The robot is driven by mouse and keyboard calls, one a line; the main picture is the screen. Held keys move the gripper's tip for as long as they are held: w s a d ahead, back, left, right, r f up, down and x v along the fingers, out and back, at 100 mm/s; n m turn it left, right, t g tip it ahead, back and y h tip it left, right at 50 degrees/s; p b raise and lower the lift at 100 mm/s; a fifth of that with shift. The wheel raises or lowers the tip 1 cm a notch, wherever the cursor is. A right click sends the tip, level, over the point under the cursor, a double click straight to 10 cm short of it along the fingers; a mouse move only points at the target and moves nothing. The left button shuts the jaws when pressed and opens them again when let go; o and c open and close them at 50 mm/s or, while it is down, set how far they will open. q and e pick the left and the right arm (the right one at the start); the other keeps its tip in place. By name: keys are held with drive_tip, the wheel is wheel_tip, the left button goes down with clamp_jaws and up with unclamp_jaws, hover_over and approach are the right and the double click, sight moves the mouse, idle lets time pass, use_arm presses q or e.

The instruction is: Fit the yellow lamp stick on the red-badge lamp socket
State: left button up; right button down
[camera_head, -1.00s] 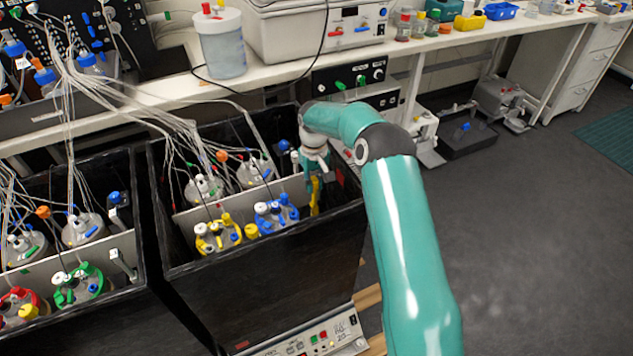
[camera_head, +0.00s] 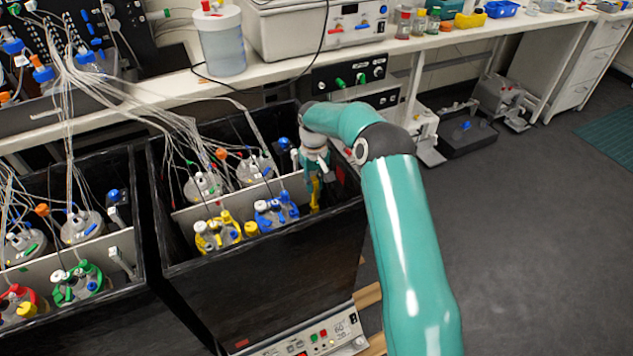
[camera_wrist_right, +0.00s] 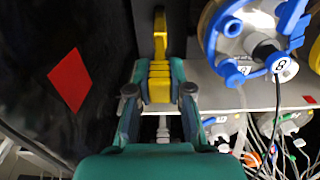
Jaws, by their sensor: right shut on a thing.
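My right gripper (camera_head: 315,186) reaches down into the right end of the near-centre black shaker box. It is shut on the yellow lamp stick (camera_wrist_right: 159,84), whose yellow end juts out beyond the fingertips in the wrist view. A red diamond badge (camera_wrist_right: 67,80) is on the dark box wall, left of the gripper in the wrist view; it shows as a small red patch in the head view (camera_head: 341,174). I cannot make out the lamp socket, nor whether the stick touches it. My left gripper is not in view.
Blue-capped (camera_head: 276,212) and yellow-capped (camera_head: 218,233) bottles stand close left of the gripper in the head view. Tubes and more bottles fill the box behind the light divider (camera_wrist_right: 240,95). Another shaker box (camera_head: 140,235) stands to the left. The floor (camera_head: 530,230) at right is clear.

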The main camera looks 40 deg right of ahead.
drive_tip(key=shift+f+b, duration=0.3)
drive_tip(key=shift+f, duration=0.15)
idle(0.3)
drive_tip(key=c, duration=1)
unclamp_jaws()
drive_tip(key=shift+r, duration=0.1)
wheel_tip(320, 180, up, 12)
drive_tip(key=shift+f, duration=0.1)
